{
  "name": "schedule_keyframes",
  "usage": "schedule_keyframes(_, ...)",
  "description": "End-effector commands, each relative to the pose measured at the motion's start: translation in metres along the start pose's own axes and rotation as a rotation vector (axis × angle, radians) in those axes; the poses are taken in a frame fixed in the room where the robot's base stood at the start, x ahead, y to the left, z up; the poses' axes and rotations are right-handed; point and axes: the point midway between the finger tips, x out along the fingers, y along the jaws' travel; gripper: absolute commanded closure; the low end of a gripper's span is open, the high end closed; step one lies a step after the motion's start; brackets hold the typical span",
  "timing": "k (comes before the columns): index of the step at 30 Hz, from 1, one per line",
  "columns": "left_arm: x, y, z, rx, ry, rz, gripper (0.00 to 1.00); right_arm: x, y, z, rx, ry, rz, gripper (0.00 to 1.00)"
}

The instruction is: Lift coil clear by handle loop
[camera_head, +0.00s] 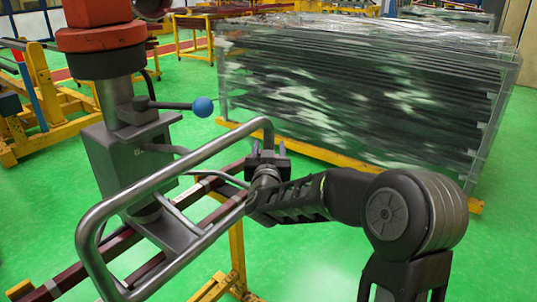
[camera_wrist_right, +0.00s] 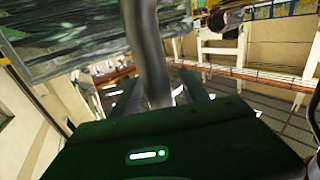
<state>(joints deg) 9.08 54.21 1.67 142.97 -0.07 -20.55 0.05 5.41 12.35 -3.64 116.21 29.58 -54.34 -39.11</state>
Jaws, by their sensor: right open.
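A bent steel handle loop (camera_head: 165,180) runs from the lower left to the middle in the head view. It is on a grey lifting device (camera_head: 125,160) with a lever tipped by a blue ball. My right gripper (camera_head: 267,152) is at the loop's far right end. In the right wrist view the loop's tube (camera_wrist_right: 150,50) passes between the spread fingers of my right gripper (camera_wrist_right: 160,88). Contact cannot be told. My left gripper is out of view.
A large plastic-wrapped stack (camera_head: 360,90) on a yellow base stands behind my right arm. Another yellow frame (camera_head: 35,90) is at the left. Green floor (camera_head: 310,265) is open at the front.

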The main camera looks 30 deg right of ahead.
Motion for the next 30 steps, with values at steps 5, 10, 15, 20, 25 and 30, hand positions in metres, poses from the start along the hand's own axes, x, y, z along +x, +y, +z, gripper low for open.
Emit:
schedule_keyframes(5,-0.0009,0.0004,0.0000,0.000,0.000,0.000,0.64,0.0069,0.0000,0.0004,-0.001,-0.001,-0.001,0.48)
schedule_keyframes(10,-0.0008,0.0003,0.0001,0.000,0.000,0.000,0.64,0.0067,0.0000,0.0004,-0.001,0.000,-0.001,0.48)
schedule_keyframes(15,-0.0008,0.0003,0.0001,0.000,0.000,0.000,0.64,0.0066,0.0000,0.0003,-0.001,0.000,-0.001,0.59)
schedule_keyframes(20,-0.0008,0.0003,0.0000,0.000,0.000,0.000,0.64,0.0065,-0.0001,0.0003,-0.001,0.000,-0.001,0.72)
schedule_keyframes(25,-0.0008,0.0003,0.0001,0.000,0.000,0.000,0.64,0.0065,-0.0001,0.0002,-0.001,0.000,-0.001,0.86)
schedule_keyframes(30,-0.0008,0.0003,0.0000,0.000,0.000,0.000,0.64,0.0065,-0.0001,0.0003,-0.001,0.000,-0.001,1.00)
